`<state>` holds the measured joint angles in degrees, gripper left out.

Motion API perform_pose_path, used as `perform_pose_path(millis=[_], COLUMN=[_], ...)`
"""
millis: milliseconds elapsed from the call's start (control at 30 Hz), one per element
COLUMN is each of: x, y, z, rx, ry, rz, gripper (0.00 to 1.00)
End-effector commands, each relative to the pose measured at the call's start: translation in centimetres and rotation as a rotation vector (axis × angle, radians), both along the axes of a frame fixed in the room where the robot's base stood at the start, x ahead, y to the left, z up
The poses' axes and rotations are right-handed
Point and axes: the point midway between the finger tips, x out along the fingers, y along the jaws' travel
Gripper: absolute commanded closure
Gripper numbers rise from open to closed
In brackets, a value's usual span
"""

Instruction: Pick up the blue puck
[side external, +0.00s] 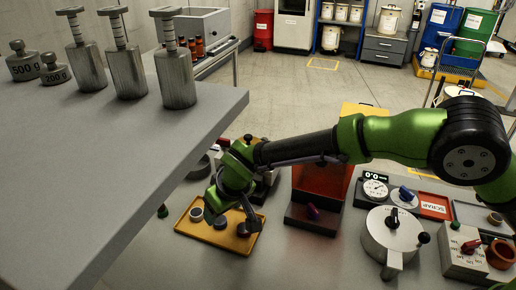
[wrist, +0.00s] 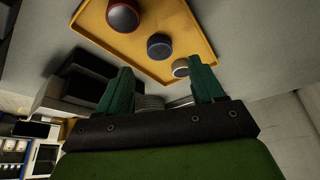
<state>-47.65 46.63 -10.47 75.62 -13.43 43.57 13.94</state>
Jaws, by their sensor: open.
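The blue puck (wrist: 159,46) has a dark top and a blue side. It lies on a yellow tray (wrist: 200,35) between a red-sided puck (wrist: 122,17) and a pale-sided puck (wrist: 180,67). In the side view the tray (side external: 192,232) shows below my gripper (side external: 232,206), and the middle puck (side external: 220,223) is most likely the blue one, though its colour is hard to tell. My gripper's green fingers (wrist: 164,82) are spread apart with nothing between them. My gripper is over the tray, and I see no contact with the blue puck.
A grey bench (side external: 110,150) with metal weights stands at the left, its edge close to my gripper. A red-orange box (side external: 322,180) is right of the tray. A grey round pot (side external: 393,232) and a dial gauge (side external: 374,188) stand further right.

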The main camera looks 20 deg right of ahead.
Motion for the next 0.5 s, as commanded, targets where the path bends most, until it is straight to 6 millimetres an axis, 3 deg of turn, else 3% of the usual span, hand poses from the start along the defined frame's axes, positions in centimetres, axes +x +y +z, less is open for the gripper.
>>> perform_pose_path(millis=[300,500], x=[1.4,1.6], y=[0.4,0.6], z=[-4.2,-4.8], rx=[-0.001,0.000], ry=[0.002,0.000], rz=[-0.002,-0.001], gripper=[0.32,0.32])
